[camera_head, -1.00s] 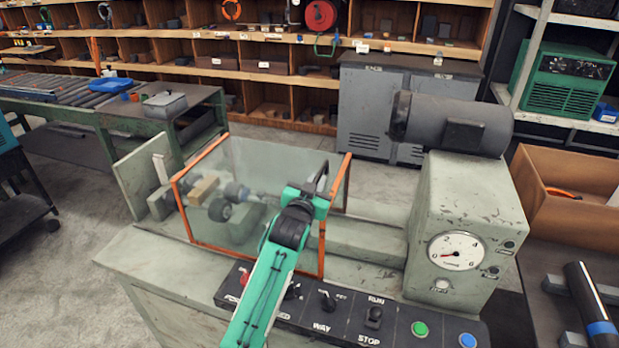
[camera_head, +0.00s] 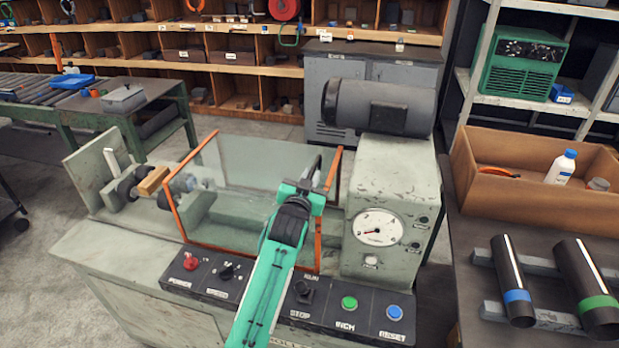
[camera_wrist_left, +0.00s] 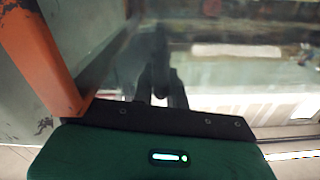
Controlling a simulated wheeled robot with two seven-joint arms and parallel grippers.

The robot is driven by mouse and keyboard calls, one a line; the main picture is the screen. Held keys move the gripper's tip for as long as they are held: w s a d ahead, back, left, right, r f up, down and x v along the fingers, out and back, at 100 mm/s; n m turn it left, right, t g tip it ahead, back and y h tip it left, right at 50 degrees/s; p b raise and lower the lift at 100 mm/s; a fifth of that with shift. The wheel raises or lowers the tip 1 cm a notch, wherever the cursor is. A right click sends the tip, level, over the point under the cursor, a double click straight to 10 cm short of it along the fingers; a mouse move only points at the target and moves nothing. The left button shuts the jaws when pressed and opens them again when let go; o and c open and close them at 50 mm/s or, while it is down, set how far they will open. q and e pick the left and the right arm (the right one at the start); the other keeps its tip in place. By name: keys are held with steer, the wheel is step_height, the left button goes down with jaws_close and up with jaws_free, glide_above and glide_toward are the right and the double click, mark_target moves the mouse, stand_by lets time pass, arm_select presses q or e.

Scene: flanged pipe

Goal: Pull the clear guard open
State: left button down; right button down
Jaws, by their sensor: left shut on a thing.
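The clear guard (camera_head: 238,222) has see-through panels with orange edges and stands over the bed of the grey-green machine (camera_head: 120,262). Its right edge is close to the gauge housing. My left gripper (camera_head: 314,172) is at the guard's right end, shut on the guard; the exact part between its fingers is hard to see. In the left wrist view, the dark fingers (camera_wrist_left: 160,84) are up against the clear panel, with an orange edge strip (camera_wrist_left: 42,60) at the left. My right gripper is not in view.
The gauge housing (camera_head: 385,215) with a motor (camera_head: 378,106) on top stands right of the guard. A control panel (camera_head: 325,312) with buttons runs along the front. At right, a bench holds a cardboard box (camera_head: 490,195) and dark pipes (camera_head: 510,280).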

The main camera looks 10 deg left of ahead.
arm_select(q)
steer(key=shift+r, duration=0.1)
steer(key=c, duration=1.5)
jaws_free()
steer(key=shift+o, duration=0.2)
steer(key=s+b, duration=0.3)
steer(key=s, duration=1)
steer(key=shift+s+a, duration=0.3)
steer(key=shift+s, duration=0.1)
